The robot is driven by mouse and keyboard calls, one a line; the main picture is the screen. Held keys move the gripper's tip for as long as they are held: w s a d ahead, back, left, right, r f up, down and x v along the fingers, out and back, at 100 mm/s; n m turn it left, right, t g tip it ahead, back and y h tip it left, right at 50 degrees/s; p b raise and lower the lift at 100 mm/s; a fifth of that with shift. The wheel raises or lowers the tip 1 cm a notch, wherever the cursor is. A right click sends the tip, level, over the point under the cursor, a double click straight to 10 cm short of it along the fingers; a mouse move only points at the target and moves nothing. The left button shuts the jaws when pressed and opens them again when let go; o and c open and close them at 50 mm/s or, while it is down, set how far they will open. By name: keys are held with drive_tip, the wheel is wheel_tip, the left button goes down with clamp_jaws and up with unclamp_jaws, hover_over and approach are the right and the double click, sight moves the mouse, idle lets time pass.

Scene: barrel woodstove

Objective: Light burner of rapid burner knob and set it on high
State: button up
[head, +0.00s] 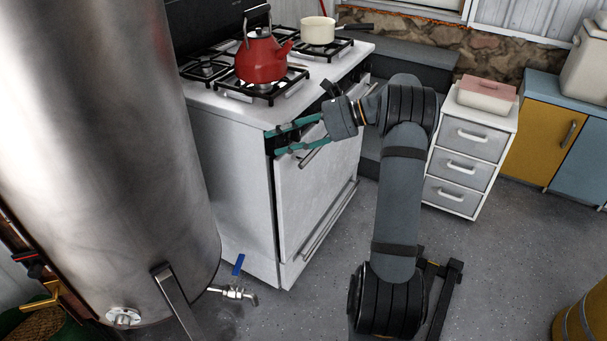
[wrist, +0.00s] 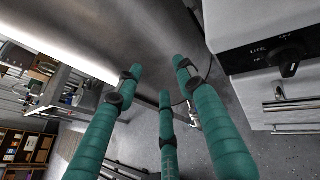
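The white stove (head: 235,190) stands in the middle of the head view, with black burner grates on top. In the wrist view, a black knob (wrist: 290,62) on the stove's dark front panel shows at the upper right, with OFF and LITE lettering around it. I cannot tell which burner it serves or its exact setting. My gripper (head: 272,142) has teal fingers and is at the stove's front left corner. In the wrist view, my gripper (wrist: 158,77) has its fingertips spread apart with nothing between them, and the knob lies to their right. The other knobs are hidden.
A red kettle (head: 261,60) and a cream pot (head: 318,31) stand on the stovetop. A large metal tank (head: 110,150) with a blue-handled tap (head: 236,290) stands to the left of the stove. A white drawer unit (head: 468,150) is at the right. Grey floor is open in front.

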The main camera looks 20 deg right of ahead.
sight(299, 138)
drive_tip(key=d+f+m+t+h+b, duration=0.1)
drive_tip(key=d+f+m+t+b, duration=0.3)
drive_tip(key=d, duration=0.4)
drive_tip(key=d+f+m+t+b, duration=0.1)
drive_tip(key=d+f+t+b, duration=0.3)
drive_tip(key=d+f+b, duration=0.3)
drive_tip(key=x, duration=0.3)
drive_tip(key=r+x, duration=0.1)
drive_tip(key=x, duration=0.2)
drive_tip(key=w+d+x, duration=0.1)
drive_tip(key=x, duration=0.3)
drive_tip(key=shift+r, duration=0.35)
drive_tip(key=shift+c, duration=0.9)
drive_tip(key=c, duration=0.8)
clamp_jaws()
